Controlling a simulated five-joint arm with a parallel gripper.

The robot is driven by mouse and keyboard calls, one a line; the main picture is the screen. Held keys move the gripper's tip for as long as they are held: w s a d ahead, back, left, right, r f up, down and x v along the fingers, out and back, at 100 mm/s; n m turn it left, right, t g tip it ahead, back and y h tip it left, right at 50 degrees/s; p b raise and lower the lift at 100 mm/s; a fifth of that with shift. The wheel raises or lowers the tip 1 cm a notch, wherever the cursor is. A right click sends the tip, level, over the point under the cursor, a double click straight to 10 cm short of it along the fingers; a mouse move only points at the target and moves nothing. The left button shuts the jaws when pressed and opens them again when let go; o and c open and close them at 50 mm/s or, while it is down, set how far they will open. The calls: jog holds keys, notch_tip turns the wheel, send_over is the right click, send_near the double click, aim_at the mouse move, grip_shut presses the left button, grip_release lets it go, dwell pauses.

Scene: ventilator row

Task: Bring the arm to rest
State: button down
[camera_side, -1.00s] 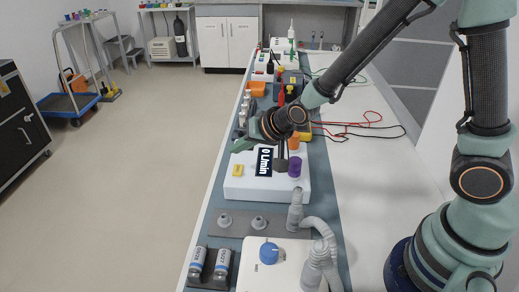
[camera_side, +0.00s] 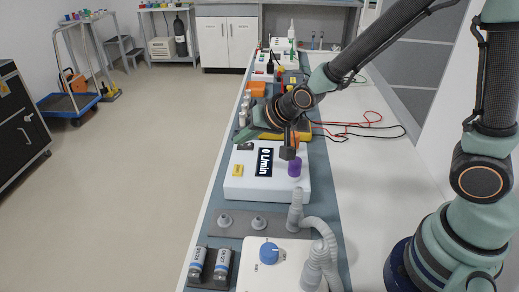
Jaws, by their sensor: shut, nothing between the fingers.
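My gripper (camera_side: 288,153) is shut and empty. It hangs from my wrist above the rear part of a white box, just left of a purple cylinder, and touches nothing that I can make out. The purple cylinder (camera_side: 294,168) stands upright at the box's right side. My wrist and forearm hide part of the bench behind the box.
In front are a white unit with a blue knob (camera_side: 269,253), a grey hose (camera_side: 323,235), a grey plate (camera_side: 240,232) with two fittings, and two labelled cylinders (camera_side: 198,262) in a black holder. Red and black cables (camera_side: 375,125) lie behind right. The white bench right of the box is clear.

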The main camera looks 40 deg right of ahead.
jog(key=s+d+r+n+g+h, duration=0.1)
jog(key=s+d+r+n, duration=0.1)
jog(key=s+d+r, duration=0.3)
jog(key=s+d+r+n+g+h, duration=0.1)
jog(key=s+d+r, duration=0.4)
jog(key=s, duration=0.6)
jog(key=shift+s+d+r+n+g, duration=0.35)
jog(key=shift+r+n+g, duration=0.2)
jog(key=shift+n, duration=0.45)
